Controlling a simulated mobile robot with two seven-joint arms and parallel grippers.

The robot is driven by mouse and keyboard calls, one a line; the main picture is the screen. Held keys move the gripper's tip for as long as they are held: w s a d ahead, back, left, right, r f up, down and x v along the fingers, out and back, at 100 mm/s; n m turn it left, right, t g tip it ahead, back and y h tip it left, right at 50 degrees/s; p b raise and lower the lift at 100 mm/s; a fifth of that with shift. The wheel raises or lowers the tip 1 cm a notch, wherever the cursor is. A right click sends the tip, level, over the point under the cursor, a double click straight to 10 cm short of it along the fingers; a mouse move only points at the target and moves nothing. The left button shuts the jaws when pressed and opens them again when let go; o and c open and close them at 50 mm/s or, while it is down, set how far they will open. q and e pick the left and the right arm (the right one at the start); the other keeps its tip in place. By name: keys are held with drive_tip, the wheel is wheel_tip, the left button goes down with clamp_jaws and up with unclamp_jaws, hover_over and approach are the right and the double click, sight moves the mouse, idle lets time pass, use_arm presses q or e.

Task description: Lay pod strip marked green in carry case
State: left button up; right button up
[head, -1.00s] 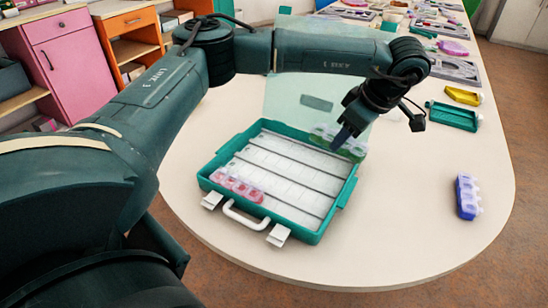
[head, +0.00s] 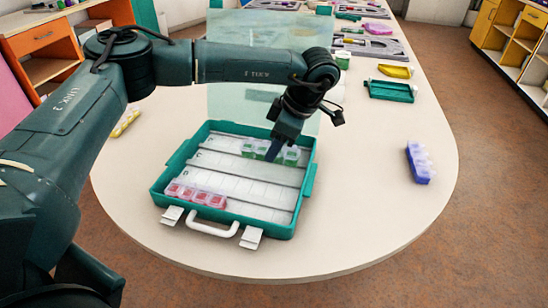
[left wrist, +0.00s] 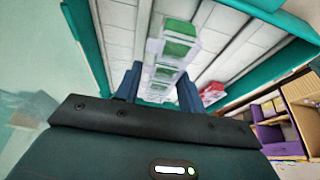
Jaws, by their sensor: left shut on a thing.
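The green-marked pod strip (head: 291,157) is over the back rows of the open carry case (head: 313,180), roughly in line with its dividers. My left gripper (head: 274,151) is shut on the strip from above and hides part of it. In the left wrist view the strip (left wrist: 178,50) runs between the two fingers (left wrist: 158,86). I cannot tell whether it touches the case floor. A red-marked strip (head: 195,196) lies in the front left of the case. The case's teal wall (left wrist: 240,4) also shows in the left wrist view. My right gripper is out of view.
The case lid (head: 235,100) stands open behind my left gripper. A purple-blue strip (head: 420,163) lies on the table at right, and a yellow strip (head: 126,122) at left. A teal tray (head: 390,91) and a yellow one (head: 396,71) are farther back. The front table area is clear.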

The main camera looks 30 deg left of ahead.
use_arm(q)
drive_tip(key=shift+f, duration=1.9)
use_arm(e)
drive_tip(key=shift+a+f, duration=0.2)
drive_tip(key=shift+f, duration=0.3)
use_arm(q)
drive_tip(key=shift+f, duration=0.2)
drive_tip(key=o, duration=1)
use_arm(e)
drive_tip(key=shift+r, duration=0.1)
use_arm(q)
drive_tip(key=shift+r, duration=0.1)
drive_tip(key=shift+r, duration=0.15)
drive_tip(key=p+v, duration=0.1)
drive_tip(key=v, duration=1.1)
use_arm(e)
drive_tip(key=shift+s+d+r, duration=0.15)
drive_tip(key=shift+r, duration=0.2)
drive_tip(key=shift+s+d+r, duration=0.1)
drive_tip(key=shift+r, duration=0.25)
